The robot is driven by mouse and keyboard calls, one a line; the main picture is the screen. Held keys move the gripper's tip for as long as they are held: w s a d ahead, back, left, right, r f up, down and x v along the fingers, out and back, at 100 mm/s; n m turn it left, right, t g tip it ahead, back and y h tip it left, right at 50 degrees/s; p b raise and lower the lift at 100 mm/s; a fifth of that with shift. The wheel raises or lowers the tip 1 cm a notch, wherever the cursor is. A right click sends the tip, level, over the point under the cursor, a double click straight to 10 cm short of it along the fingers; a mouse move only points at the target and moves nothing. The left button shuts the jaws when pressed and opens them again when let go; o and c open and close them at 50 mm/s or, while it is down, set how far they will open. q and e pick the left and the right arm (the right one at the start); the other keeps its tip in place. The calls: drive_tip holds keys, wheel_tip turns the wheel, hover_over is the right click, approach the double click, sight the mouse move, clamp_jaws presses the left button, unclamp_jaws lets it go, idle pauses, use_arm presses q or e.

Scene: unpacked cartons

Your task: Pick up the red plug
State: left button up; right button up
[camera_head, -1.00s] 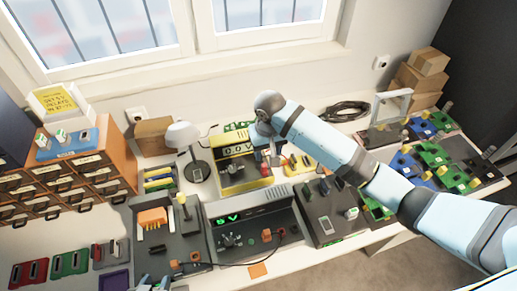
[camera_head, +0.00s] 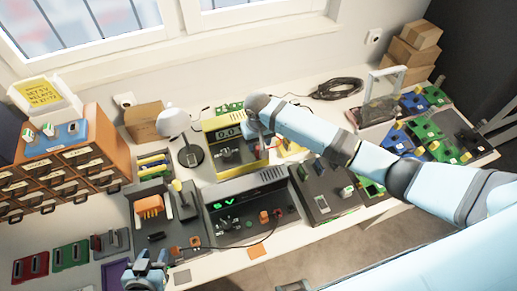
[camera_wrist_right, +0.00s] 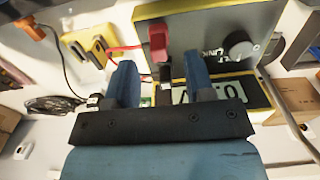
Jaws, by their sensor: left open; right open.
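The red plug (camera_wrist_right: 157,41) sits in the dark front panel of a yellow-framed instrument (camera_wrist_right: 215,25) in the right wrist view, with a red lead running off to the left. My right gripper (camera_wrist_right: 160,68) is open, its two blue fingers on either side of the plug's line. I cannot tell how far the plug is from the fingertips. In the head view the yellow instrument (camera_head: 209,140) stands at mid-bench, and my right arm hides part of it and the gripper's jaws. My left gripper (camera_head: 146,274) is open and empty at the bench's front left.
A yellow connector block (camera_wrist_right: 78,45) lies left of the instrument. A white lamp (camera_head: 175,124) stands to its left. A grey unit with a green display (camera_head: 240,208) is in front. An orange drawer cabinet (camera_head: 90,158) is at the left and boards (camera_head: 425,130) at the right.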

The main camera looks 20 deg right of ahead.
sight(259, 147)
wheel_tip(259, 147, down, 4)
drive_tip(key=shift+w+d+r, duration=0.1)
drive_tip(key=shift+r, duration=0.05)
use_arm(q)
drive_tip(key=shift+r, duration=0.3)
use_arm(e)
clamp_jaws()
use_arm(q)
drive_tip(key=shift+s+f, duration=0.1)
drive_tip(key=shift+s, duration=0.1)
use_arm(e)
drive_tip(key=shift+r, duration=0.1)
use_arm(q)
drive_tip(key=shift+w+d+f+b, duration=0.1)
drive_tip(key=shift+w+f+b, duration=0.05)
drive_tip(key=shift+f+b, duration=0.55)
use_arm(e)
wheel_tip(259, 147, up, 20)
